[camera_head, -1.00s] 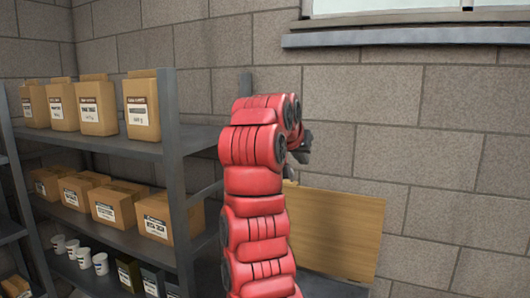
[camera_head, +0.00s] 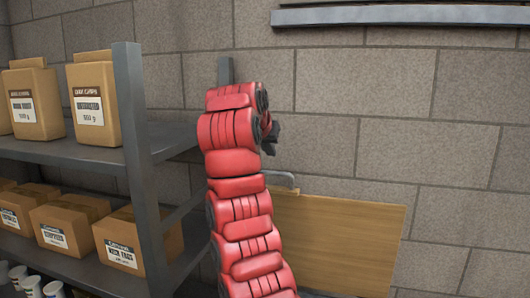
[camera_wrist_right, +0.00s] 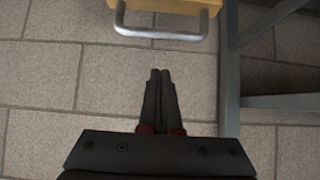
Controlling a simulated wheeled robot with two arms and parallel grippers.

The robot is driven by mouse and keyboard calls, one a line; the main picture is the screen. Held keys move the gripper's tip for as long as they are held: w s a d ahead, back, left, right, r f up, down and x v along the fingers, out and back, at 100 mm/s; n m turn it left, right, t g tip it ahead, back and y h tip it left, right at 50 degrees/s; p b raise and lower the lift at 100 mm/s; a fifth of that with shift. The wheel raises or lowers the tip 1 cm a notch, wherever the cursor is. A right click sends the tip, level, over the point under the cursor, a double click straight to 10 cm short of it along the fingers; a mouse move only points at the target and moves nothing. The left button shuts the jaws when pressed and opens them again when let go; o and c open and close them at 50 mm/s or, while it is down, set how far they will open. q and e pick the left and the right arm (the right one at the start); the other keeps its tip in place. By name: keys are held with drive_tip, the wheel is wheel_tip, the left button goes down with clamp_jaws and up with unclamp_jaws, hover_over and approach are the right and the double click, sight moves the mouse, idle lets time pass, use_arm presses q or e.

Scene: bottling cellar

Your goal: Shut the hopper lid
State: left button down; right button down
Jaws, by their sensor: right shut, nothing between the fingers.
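The hopper lid is a flat wooden panel (camera_head: 340,238), standing raised against the stone wall in the head view. A grey bar handle (camera_head: 283,177) is at its upper left edge, partly behind my red right arm. My right gripper (camera_head: 271,135) is just above the handle, mostly hidden by its own wrist. In the right wrist view the gripper (camera_wrist_right: 160,72) is shut and empty, its fingertips pointing at the handle (camera_wrist_right: 160,34) with a small gap in the picture. The lid's wooden edge (camera_wrist_right: 178,4) shows behind the handle. The hopper body is hidden. My left gripper is not in view.
A grey metal shelf (camera_head: 130,150) with paper bags (camera_head: 95,105), cardboard boxes (camera_head: 120,240) and white cups stands close on the left of my right arm. A grey ledge (camera_head: 400,15) runs along the wall above. Bare wall is to the right of the lid.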

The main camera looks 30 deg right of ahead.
drive_tip(key=f, duration=0.1)
drive_tip(key=w+f, duration=0.1)
drive_tip(key=f, duration=0.1)
drive_tip(key=d+f, duration=0.1)
drive_tip(key=shift+w+f+p, duration=0.15)
drive_tip(key=shift+w+p, duration=0.15)
drive_tip(key=shift+p, duration=0.1)
drive_tip(key=shift+s+a+f, duration=0.15)
drive_tip(key=shift+s+a, duration=0.2)
drive_tip(key=shift+s, duration=0.05)
drive_tip(key=shift+w, duration=0.1)
drive_tip(key=shift+f, duration=0.1)
